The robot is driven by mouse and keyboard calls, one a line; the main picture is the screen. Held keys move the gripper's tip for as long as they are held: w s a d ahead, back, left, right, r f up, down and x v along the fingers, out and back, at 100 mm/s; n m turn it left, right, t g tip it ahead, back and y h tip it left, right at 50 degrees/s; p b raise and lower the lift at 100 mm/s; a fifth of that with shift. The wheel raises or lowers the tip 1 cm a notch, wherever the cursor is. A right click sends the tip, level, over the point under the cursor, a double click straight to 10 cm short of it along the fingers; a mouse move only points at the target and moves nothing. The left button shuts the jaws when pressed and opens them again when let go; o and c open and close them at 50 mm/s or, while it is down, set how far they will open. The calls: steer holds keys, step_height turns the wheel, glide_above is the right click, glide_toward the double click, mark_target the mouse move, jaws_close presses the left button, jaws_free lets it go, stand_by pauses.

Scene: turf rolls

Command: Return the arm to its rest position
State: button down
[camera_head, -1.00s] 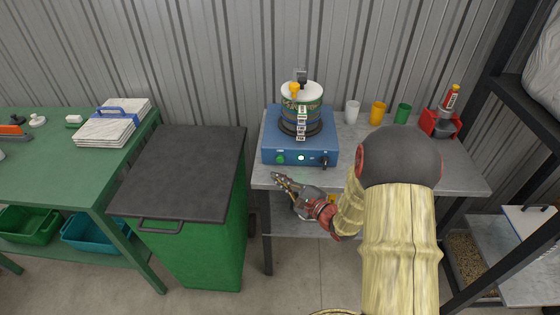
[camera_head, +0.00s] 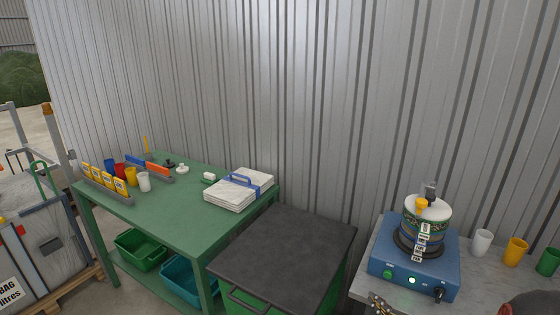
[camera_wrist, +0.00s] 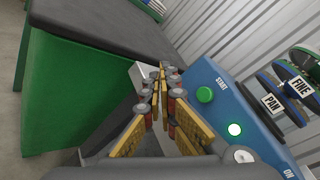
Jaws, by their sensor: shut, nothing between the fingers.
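My gripper (camera_wrist: 163,92) is in the middle of the wrist view, its yellow fingers together and nothing between them. It is in front of the blue machine (camera_wrist: 222,92), near the front edge of the bench. In the head view only its tip (camera_head: 378,301) shows at the bottom edge, left of the blue machine (camera_head: 414,262). A dark part of my arm shows at the bottom right corner. Most of my arm is out of the frame.
A green bin (camera_head: 285,258) with a dark lid stands left of the grey bench (camera_head: 372,283). White, orange and green cups stand right of the machine. A green table (camera_head: 190,212) with a stack of white sheets (camera_head: 233,195) is further left.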

steer(key=s+a+r+n+g+y, duration=0.1)
steer(key=s+a+n+g+y, duration=0.1)
steer(key=s+a+n+g, duration=0.7)
steer(key=s+a+n+g+y, duration=0.2)
steer(key=s+a+n+g, duration=0.4)
steer(key=s, duration=0.5)
steer(key=s+d+r+n+h+p, duration=0.1)
steer(key=s+d+r+n+h, duration=0.35)
steer(key=r+h, duration=0.3)
steer(key=a+r+n+t+p, duration=0.1)
steer(key=a+r+n+t, duration=0.2)
steer(key=r, duration=0.9)
steer(key=shift+s+r+n+t+h, duration=0.15)
steer(key=shift+s+n+t+h, duration=0.2)
steer(key=shift+n+t, duration=0.5)
steer(key=c, duration=2.5)
jaws_free()
steer(key=shift+a, duration=0.1)
steer(key=shift+c, duration=0.2)
